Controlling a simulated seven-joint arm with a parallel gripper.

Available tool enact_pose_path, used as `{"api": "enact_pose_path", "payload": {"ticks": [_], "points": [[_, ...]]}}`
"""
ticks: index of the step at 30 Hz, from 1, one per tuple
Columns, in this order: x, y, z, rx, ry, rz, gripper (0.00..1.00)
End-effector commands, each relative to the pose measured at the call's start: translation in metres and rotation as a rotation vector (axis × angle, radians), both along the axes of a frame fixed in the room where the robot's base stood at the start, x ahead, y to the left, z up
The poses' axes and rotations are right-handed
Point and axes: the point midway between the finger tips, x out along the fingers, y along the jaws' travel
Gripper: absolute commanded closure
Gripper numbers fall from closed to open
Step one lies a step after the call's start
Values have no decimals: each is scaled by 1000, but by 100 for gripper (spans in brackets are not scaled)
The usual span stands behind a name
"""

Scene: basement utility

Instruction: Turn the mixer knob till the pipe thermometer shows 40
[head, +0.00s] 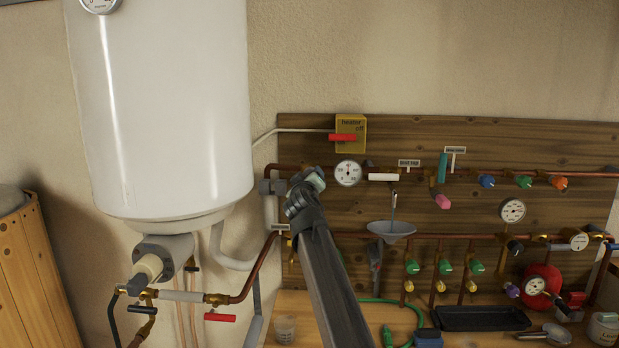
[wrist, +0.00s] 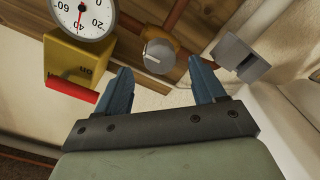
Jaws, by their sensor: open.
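The mixer knob (wrist: 158,57) is a grey round knob on a brass body on the copper pipe. In the wrist view it sits just beyond the gap between my fingertips, with no finger visibly touching it. In the head view my gripper hides it. The pipe thermometer (wrist: 84,14) is a white dial with a red needle, partly cut off and turned over in the wrist view; its exact reading is unclear. It also shows in the head view (head: 348,172), right of my gripper (head: 314,180). My gripper (wrist: 160,66) is open and empty.
A yellow heater box (wrist: 72,62) with a red lever (wrist: 72,89) is close to my left finger in the wrist view. A grey bracket-like block (wrist: 240,57) is near the right finger. A white tank (head: 160,110) hangs at left; coloured valves and gauges crowd the board at right.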

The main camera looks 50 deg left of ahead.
Motion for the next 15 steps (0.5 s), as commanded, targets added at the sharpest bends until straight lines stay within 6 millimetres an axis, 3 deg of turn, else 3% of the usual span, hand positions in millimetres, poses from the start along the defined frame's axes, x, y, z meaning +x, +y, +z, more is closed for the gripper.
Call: {"api": "enact_pose_path", "payload": {"ticks": [7, 15], "points": [[-37, -39, -1, 1, -1, 1, 31], [-54, -54, 0, 1, -1, 1, 31]]}}
